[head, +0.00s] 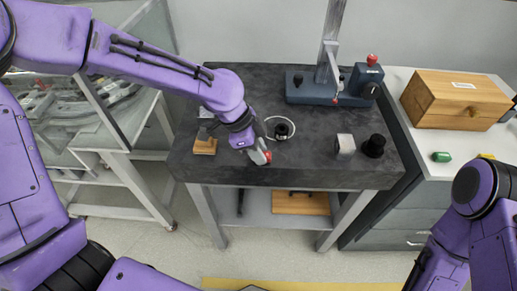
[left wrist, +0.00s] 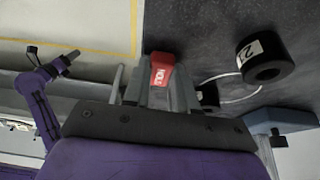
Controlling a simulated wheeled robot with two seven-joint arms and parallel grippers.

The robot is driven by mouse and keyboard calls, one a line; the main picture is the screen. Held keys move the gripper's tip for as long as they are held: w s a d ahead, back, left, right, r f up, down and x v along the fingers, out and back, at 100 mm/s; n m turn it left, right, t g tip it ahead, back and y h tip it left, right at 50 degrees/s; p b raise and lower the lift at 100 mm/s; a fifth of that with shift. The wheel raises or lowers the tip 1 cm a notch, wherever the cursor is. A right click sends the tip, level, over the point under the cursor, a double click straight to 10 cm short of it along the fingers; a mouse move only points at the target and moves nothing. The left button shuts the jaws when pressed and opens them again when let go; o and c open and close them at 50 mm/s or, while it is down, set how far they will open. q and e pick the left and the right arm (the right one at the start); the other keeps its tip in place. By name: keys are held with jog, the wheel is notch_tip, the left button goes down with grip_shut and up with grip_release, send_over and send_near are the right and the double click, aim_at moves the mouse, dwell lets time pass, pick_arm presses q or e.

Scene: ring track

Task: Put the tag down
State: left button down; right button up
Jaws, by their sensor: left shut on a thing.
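My left gripper (head: 262,156) is shut on a small red tag (head: 268,157), above the front part of the dark table. In the left wrist view the red tag (left wrist: 161,70) sits between the fingers, with white lettering on its face. The tag's contact with the table cannot be made out. My right arm (head: 470,195) is at the lower right in the head view; its jaws are not clear there. A purple arm with a grey end (left wrist: 70,58) shows at the left of the left wrist view, too small to tell its jaws.
On the dark table (head: 225,170) are a wooden block (head: 204,146), a black piece (head: 282,130) within a white circle, a grey block (head: 345,144), a black ring (head: 374,146) and a stand (head: 315,88). A wooden box (head: 455,98) is on the right counter. The table's front middle is clear.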

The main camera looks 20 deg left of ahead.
pick_arm(q)
jog(key=c, duration=0.9)
grip_release()
jog(key=shift+f, duration=0.15)
jog(key=p+v, duration=0.1)
jog(key=v, duration=1.1)
jog(key=shift+p, duration=0.4)
jog(key=shift+s+a, duration=0.1)
